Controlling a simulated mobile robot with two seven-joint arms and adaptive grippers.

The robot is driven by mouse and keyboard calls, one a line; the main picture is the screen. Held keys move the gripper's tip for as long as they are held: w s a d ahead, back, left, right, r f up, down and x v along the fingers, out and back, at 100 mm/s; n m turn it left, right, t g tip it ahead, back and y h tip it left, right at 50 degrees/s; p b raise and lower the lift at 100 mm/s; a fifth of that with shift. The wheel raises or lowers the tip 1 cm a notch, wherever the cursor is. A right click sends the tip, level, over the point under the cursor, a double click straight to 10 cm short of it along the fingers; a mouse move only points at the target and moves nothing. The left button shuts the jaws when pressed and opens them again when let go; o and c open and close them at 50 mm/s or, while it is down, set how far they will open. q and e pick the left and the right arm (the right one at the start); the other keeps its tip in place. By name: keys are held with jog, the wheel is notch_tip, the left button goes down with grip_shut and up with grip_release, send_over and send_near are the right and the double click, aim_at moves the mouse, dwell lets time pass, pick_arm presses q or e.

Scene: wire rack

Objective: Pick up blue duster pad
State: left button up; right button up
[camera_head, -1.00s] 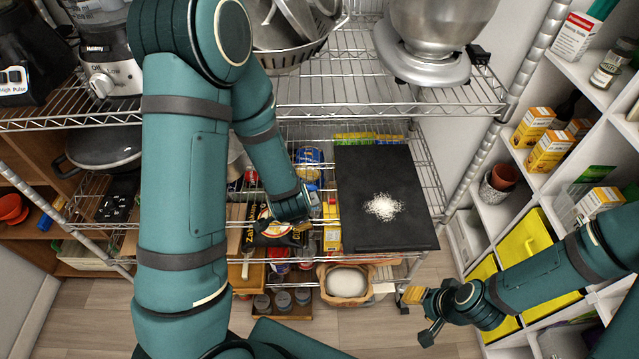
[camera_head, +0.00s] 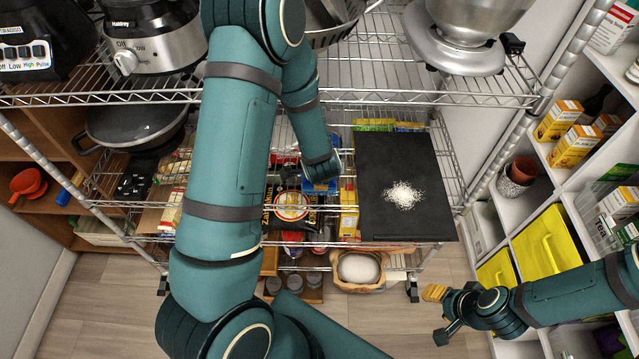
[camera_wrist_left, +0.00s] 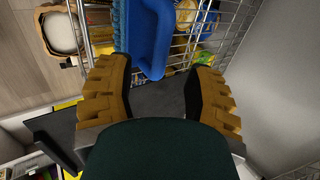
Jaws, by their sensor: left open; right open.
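The blue duster pad (camera_wrist_left: 150,40) shows in the left wrist view as a blue piece with a loop-like part, partly cut off by the top edge. My left gripper (camera_wrist_left: 155,78) is open, with its yellow fingers on either side of the pad's lower end; I cannot tell whether they touch it. In the head view, a bit of blue, likely the pad (camera_head: 320,187), shows just below my left wrist, which hides most of it and the fingers. My right gripper (camera_head: 440,313) is open and empty at the lower right, away from the pad.
A dark board (camera_head: 408,205) with white crumbs (camera_head: 403,195) lies on the wire rack (camera_head: 300,97) right of my left wrist. Packets and cans crowd the lower shelf. A mixer (camera_head: 460,40) stands above. A white shelf unit with yellow bins (camera_head: 547,245) borders the right.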

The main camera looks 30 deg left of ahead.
pick_arm(q)
jog(key=shift+b+x, duration=0.7)
jog(key=shift+x, duration=1.95)
jog(key=shift+o, duration=0.3)
grip_shut()
